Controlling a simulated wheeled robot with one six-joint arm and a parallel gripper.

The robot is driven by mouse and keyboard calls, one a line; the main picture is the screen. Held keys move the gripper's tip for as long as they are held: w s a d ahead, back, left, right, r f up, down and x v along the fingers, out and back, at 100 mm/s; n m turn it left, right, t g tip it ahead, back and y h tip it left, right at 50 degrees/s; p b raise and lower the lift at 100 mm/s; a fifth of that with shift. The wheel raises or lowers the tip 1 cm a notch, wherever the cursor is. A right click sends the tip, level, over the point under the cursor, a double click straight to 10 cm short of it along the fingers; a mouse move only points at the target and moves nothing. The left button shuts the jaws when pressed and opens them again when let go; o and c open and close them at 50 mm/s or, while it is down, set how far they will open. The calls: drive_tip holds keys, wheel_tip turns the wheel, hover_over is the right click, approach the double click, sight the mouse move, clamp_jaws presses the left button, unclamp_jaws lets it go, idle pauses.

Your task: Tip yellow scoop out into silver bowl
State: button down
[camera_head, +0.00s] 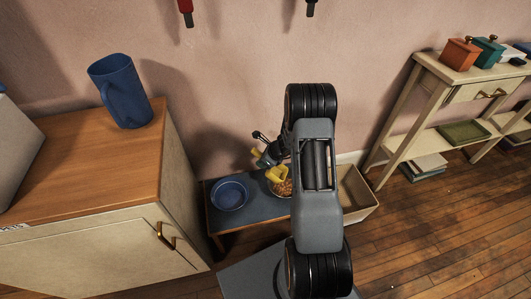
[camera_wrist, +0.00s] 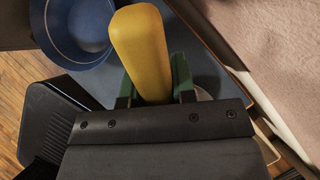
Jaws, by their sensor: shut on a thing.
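My gripper (camera_head: 266,155) is shut on the yellow scoop (camera_head: 277,174), low over the small table. In the wrist view the scoop's thick yellow handle (camera_wrist: 141,50) sits between the green finger pads of my gripper (camera_wrist: 154,88). The scoop's head is right over or in a bowl (camera_head: 284,194) holding orange-brown bits. My arm hides part of this bowl, and I cannot tell for sure whether it is the silver one. Whether the scoop holds anything is unclear. A blue bowl (camera_head: 230,195) stands to its left, looking empty, and shows in the wrist view (camera_wrist: 75,32).
The low dark-topped table (camera_head: 222,219) stands beside a wooden-topped cabinet (camera_head: 95,165) with a blue pitcher (camera_head: 121,91). An open beige box (camera_head: 356,202) is right of my arm. A cream shelf table (camera_head: 440,98) stands at right. The wood floor is clear in front.

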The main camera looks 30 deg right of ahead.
drive_tip(key=shift+w+a+f+g+h+p, duration=0.15)
drive_tip(key=shift+g+h+p, duration=0.65)
drive_tip(key=shift+p, duration=2.15)
drive_tip(key=shift+f+g+h+p, duration=0.15)
drive_tip(key=shift+g+h+p, duration=0.6)
drive_tip(key=shift+p, duration=2.25)
drive_tip(key=shift+w+a+f+g+h+p, duration=0.15)
drive_tip(key=shift+g+h+p, duration=0.65)
drive_tip(key=shift+p, duration=2.15)
drive_tip(key=shift+s+d, duration=0.1)
